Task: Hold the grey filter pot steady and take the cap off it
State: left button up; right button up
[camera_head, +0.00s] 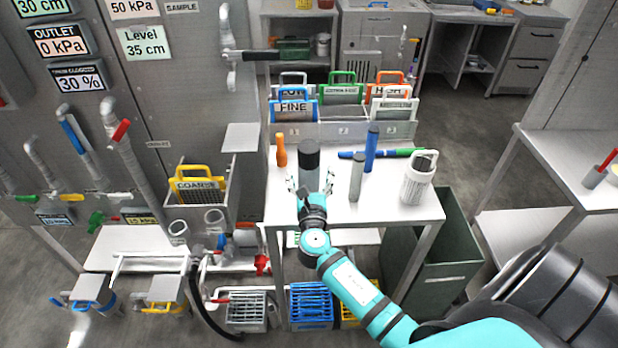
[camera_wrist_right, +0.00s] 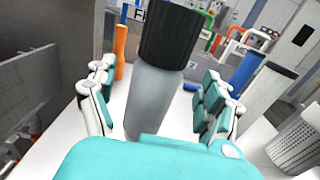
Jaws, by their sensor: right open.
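The grey filter pot (camera_head: 309,179) stands upright on the small white table, with its black ribbed cap (camera_head: 309,153) on top. In the right wrist view the pot's grey body (camera_wrist_right: 158,100) and the cap (camera_wrist_right: 170,34) fill the middle. My right gripper (camera_head: 310,188) is open at the near side of the pot, its fingers spread to the left and right of the body. In the wrist view a gap shows between the pot and the fingers of the right gripper (camera_wrist_right: 152,95). My left gripper is not in view.
An orange bottle (camera_head: 281,152) stands left of the pot. A grey-green cylinder (camera_head: 356,178), a blue cylinder (camera_head: 371,150) and a white perforated canister (camera_head: 418,180) stand to its right. A rack of labelled plates (camera_head: 340,131) is behind. The white table's (camera_head: 385,211) front right is clear.

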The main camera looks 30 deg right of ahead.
jog(key=x, duration=0.3)
jog(key=shift+w+d+f, duration=0.15)
jog(key=shift+w, duration=0.25)
jog(key=shift+s, duration=0.1)
jog(key=shift+c, duration=0.9)
jog(key=c, duration=1.2)
jog(key=shift+r+p, duration=0.5)
jog(key=shift+r, duration=1.4)
jog(key=b, duration=0.2)
send_near(310, 164)
jog(key=s+d, duration=0.1)
jog(key=s+d+r, duration=0.1)
jog(key=s, duration=0.1)
jog(key=s+d, duration=0.1)
jog(key=shift+s+r, duration=0.25)
jog(key=shift+s, duration=0.05)
